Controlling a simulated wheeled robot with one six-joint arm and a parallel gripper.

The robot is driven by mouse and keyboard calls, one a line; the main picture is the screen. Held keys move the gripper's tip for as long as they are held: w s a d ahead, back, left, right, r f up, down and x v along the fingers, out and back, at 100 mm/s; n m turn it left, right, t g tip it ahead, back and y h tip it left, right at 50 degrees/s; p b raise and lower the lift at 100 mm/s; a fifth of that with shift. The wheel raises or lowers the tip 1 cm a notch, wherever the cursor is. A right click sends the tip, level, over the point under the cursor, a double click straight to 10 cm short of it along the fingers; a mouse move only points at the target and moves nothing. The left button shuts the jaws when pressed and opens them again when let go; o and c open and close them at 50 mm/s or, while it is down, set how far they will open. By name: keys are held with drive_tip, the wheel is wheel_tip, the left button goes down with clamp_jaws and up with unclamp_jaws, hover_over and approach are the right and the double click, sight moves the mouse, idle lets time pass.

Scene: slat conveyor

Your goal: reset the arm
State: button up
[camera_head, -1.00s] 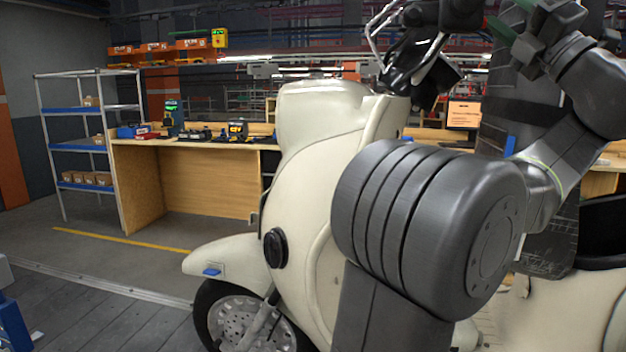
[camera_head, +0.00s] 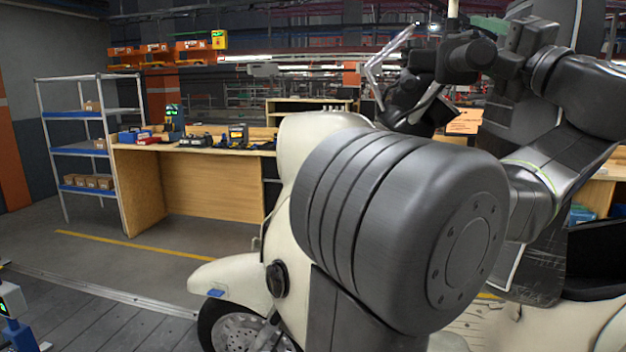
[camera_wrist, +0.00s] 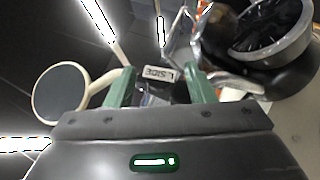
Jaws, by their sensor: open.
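My gripper (camera_wrist: 161,78) shows in the wrist view with its two green fingers apart. A small white label with dark letters shows between the fingers; I cannot tell how far behind them it is. In the head view my large grey arm links cover the middle and right, and the fingers are hard to make out there. A cream scooter (camera_head: 232,268) stands behind my arm, much of it hidden. In the wrist view a round mirror (camera_wrist: 60,93) is left of the fingers and a round dial (camera_wrist: 268,35) is at the upper right, close to the gripper.
A wooden workbench (camera_head: 210,185) with tools stands behind the scooter. A metal shelf (camera_head: 78,150) with blue trays and boxes is at the left. Grey slatted floor (camera_head: 110,310) lies in front. A blue and grey device (camera_head: 15,320) is at the lower left edge.

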drive_tip(key=shift+s+r+m+g+h+p, duration=0.15)
drive_tip(key=shift+m+g+h+p, duration=0.4)
drive_tip(key=shift+p, duration=0.85)
drive_tip(key=shift+w+r+m+g+h+p, duration=0.1)
drive_tip(key=shift+r+m+g+h+p, duration=0.3)
drive_tip(key=shift+p, duration=0.95)
drive_tip(key=shift+s+m+g+h+p, duration=0.1)
drive_tip(key=shift+m+g+h+p, duration=0.45)
drive_tip(key=shift+p, duration=0.85)
drive_tip(key=m+g+p, duration=0.2)
drive_tip(key=g+p, duration=0.1)
drive_tip(key=p, duration=0.3)
drive_tip(key=shift+r+m+h, duration=0.15)
drive_tip(key=shift+m+h, duration=0.15)
drive_tip(key=shift+m, duration=0.1)
drive_tip(key=v, duration=0.2)
drive_tip(key=b+v, duration=0.1)
drive_tip(key=v, duration=0.1)
drive_tip(key=shift+d+f, duration=0.1)
drive_tip(key=shift+f, duration=0.1)
drive_tip(key=shift+s, duration=0.1)
